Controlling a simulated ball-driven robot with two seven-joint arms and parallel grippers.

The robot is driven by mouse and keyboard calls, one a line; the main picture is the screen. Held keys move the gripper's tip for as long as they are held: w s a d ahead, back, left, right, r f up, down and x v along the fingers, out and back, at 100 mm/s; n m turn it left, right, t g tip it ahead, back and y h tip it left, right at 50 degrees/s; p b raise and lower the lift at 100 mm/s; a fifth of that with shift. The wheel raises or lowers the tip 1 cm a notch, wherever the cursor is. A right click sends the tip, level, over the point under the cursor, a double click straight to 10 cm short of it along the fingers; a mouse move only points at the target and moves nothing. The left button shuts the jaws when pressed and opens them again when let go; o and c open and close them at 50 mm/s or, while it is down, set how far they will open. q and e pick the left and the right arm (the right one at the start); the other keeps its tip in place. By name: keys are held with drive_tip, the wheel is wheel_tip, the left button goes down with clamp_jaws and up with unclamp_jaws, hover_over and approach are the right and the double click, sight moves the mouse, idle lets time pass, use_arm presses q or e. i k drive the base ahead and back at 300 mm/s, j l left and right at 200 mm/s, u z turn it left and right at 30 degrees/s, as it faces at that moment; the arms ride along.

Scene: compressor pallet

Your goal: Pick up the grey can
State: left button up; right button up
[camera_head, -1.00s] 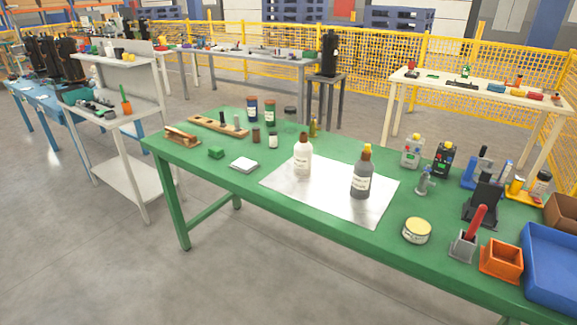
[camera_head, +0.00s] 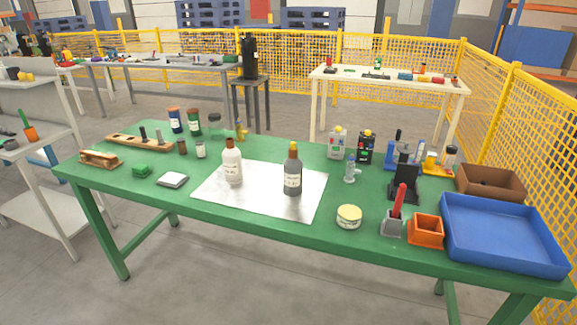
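A light grey can (camera_head: 337,144) with a yellow cap and a small label stands upright at the back of the green table (camera_head: 255,213), right of the middle. A black can (camera_head: 366,148) of similar shape, also with a yellow cap, stands close to its right. A small clear bottle-like item (camera_head: 349,170) stands in front of the two cans. Neither of my grippers is in view.
White (camera_head: 232,164) and grey bottles (camera_head: 292,172) stand on a silver sheet (camera_head: 258,197). A round tin (camera_head: 348,216), an orange box (camera_head: 426,231) and a blue tray (camera_head: 503,236) sit at front right. Yellow fencing (camera_head: 520,130) stands beyond the right end.

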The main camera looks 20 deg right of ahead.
sight(293, 165)
drive_tip(key=i+j, duration=0.2)
drive_tip(key=i+j+z, duration=0.2)
drive_tip(key=z, duration=0.15)
drive_tip(key=i+j+z, duration=0.7)
drive_tip(key=k, duration=0.1)
